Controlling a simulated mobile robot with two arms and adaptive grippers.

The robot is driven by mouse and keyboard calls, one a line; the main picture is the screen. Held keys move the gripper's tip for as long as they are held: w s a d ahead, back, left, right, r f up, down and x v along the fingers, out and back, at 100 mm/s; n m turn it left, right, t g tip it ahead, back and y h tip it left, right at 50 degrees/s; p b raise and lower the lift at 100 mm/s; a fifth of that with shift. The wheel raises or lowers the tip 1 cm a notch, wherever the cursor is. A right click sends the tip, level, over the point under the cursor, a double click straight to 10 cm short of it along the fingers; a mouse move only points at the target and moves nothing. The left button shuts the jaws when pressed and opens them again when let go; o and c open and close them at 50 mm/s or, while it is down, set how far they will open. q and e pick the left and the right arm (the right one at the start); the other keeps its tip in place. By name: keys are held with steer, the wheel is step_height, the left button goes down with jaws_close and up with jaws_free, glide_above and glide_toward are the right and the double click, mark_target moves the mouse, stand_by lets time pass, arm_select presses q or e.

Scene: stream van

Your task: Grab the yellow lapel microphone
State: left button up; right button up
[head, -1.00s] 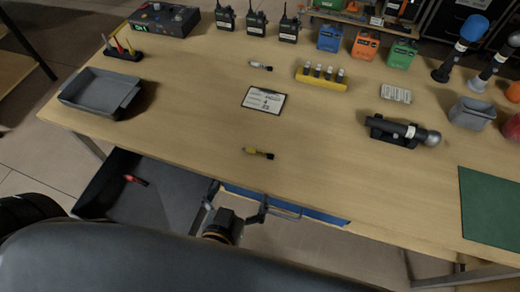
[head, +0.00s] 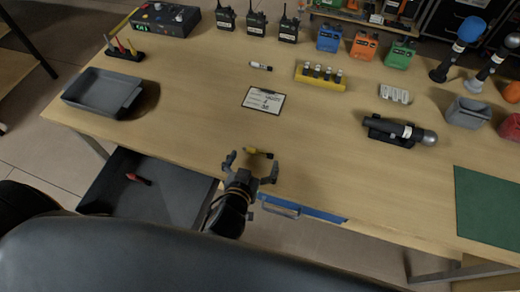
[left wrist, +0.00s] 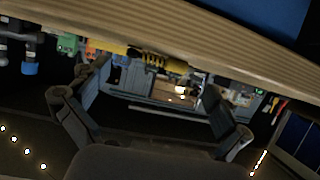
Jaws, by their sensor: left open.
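The yellow lapel microphone (head: 258,153), small with a dark tip, lies on the wooden table (head: 330,180) near its front edge. My left gripper (head: 251,166) is open at that edge, its fingers spread just in front of the microphone. Nothing shows between the fingers, and I cannot tell whether they touch the microphone. In the left wrist view the yellow microphone (left wrist: 158,62) shows beyond the open gripper (left wrist: 152,85), close to the table edge. My right gripper is not in view.
An open drawer (head: 165,200) with a red item (head: 138,179) is at the lower left. A grey tray (head: 103,92), a label card (head: 263,100), a white-and-black piece (head: 260,66) and a yellow holder (head: 320,80) stand farther back. The table around the microphone is clear.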

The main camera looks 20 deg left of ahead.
arm_select(q)
steer(key=shift+x, duration=1.1)
steer(key=shift+s, duration=0.1)
steer(key=c, duration=1)
